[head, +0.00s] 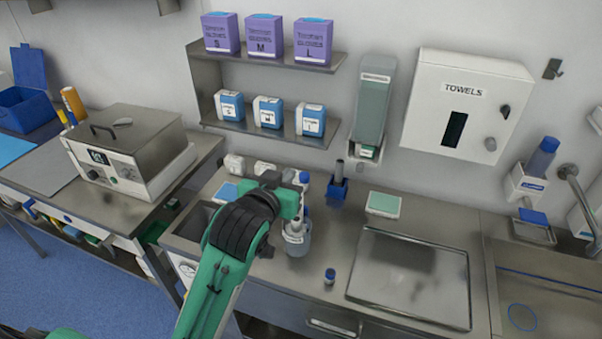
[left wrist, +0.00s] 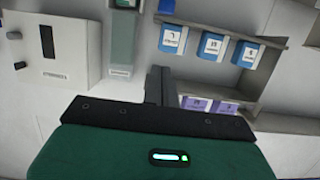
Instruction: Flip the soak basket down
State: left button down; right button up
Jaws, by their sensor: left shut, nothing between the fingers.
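My left arm reaches up from the bottom of the head view, and its green hand (head: 285,203) is above the left part of the steel counter. In the left wrist view the left gripper (left wrist: 160,82) shows as dark fingers, closed together with nothing between them, in front of the wall. A dark open basin (head: 192,222) is sunk in the counter left of my arm, partly hidden by it. I cannot make out the soak basket for certain; it may be in or near this basin. My right gripper is in neither view.
A clear container with bottles (head: 297,240) stands just right of my arm. A small blue-capped vial (head: 330,277) and a steel tray (head: 412,310) are further right. A boxy steel device (head: 130,150) stands on the left table. Wall shelves (head: 270,132) hang behind.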

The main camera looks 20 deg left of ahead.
pick_arm(q)
jog(key=p, duration=0.3)
send_over(301, 174)
jog(key=s, duration=0.3)
jog(key=f, duration=0.3)
jog(key=f+p, duration=0.1)
jog(key=f, duration=0.2)
jog(key=shift+w+d+f, duration=0.2)
jog(key=shift+w+d, duration=0.15)
jog(key=shift+d, duration=0.05)
notch_tip(301, 174, down, 8)
jog(key=b, duration=0.3)
jog(key=shift+r, duration=0.1)
